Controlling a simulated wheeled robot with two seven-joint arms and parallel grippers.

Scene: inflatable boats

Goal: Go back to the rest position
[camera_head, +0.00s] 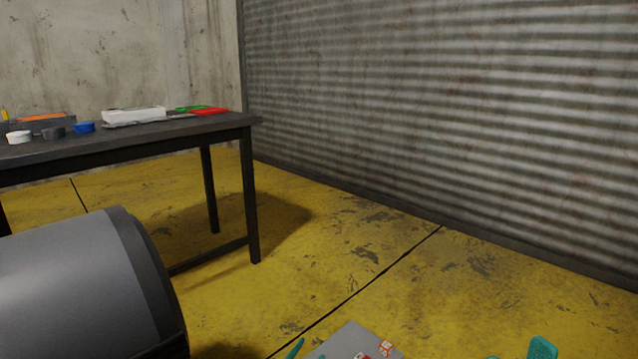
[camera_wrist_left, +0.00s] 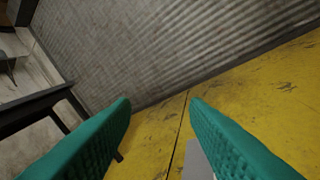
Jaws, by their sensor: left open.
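My left gripper (camera_head: 416,348) shows at the bottom edge of the head view, with parts of its teal fingers apart. In the left wrist view, the two ribbed teal fingers of this gripper (camera_wrist_left: 160,106) stand wide apart. Nothing is held between them; floor and wall show through the gap. The gripper is clear of the table. My right gripper is in neither view.
A dark table (camera_head: 222,128) stands at the left, bearing white, black and blue round caps, a white box (camera_head: 134,115) and red and green flat items. A corrugated metal wall (camera_head: 450,110) closes the right. Yellow floor (camera_head: 340,240) between is open. A grey flat thing (camera_head: 350,342) with red-and-white marks shows low down.

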